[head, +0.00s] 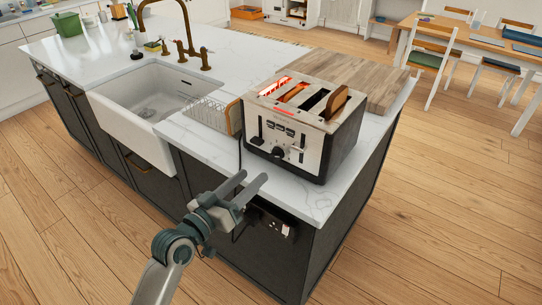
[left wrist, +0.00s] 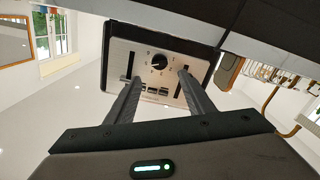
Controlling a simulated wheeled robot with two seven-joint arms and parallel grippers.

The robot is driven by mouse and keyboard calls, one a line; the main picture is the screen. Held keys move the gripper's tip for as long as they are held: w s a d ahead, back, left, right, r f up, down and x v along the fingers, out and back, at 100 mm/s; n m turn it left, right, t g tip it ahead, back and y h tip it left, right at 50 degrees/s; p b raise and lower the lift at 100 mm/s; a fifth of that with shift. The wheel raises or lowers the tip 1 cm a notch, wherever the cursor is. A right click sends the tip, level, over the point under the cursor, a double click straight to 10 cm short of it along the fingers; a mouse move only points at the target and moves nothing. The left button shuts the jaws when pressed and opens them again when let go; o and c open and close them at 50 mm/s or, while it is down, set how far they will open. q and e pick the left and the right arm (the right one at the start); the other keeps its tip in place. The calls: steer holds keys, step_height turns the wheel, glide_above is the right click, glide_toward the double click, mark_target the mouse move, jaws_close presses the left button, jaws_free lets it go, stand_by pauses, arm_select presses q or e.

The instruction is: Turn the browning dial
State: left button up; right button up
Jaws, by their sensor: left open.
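The toaster (head: 308,124) stands on the white marble counter. A slice of bread shows in its right slot, and its left slots glow orange. The round black browning dial (head: 278,153) is low on its front panel, between two lever slots. In the left wrist view the picture is upside down, and the dial (left wrist: 160,60) shows ringed by numbers, beyond and between my fingers. My left gripper (head: 254,181) is open and empty, in front of and below the toaster, apart from the dial. It also shows in the left wrist view (left wrist: 158,80). My right gripper is not in view.
A wooden board (head: 345,72) lies behind the toaster. A wire rack (head: 212,114) stands left of it, by the white sink (head: 140,115). The counter's front edge (head: 290,205) and a power outlet (head: 275,222) are close to my left gripper. Floor right of the island is clear.

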mark_target(274, 156)
arm_select(q)
steer(key=p+x, duration=0.1)
steer(key=x, duration=0.4)
steer(key=shift+r, duration=0.15)
steer(key=x, duration=0.3)
steer(key=shift+w+d+p, duration=0.2)
steer(key=shift+p, duration=0.1)
steer(key=shift+w+d, duration=0.4)
steer(key=shift+w, duration=0.2)
steer(key=c, duration=1)
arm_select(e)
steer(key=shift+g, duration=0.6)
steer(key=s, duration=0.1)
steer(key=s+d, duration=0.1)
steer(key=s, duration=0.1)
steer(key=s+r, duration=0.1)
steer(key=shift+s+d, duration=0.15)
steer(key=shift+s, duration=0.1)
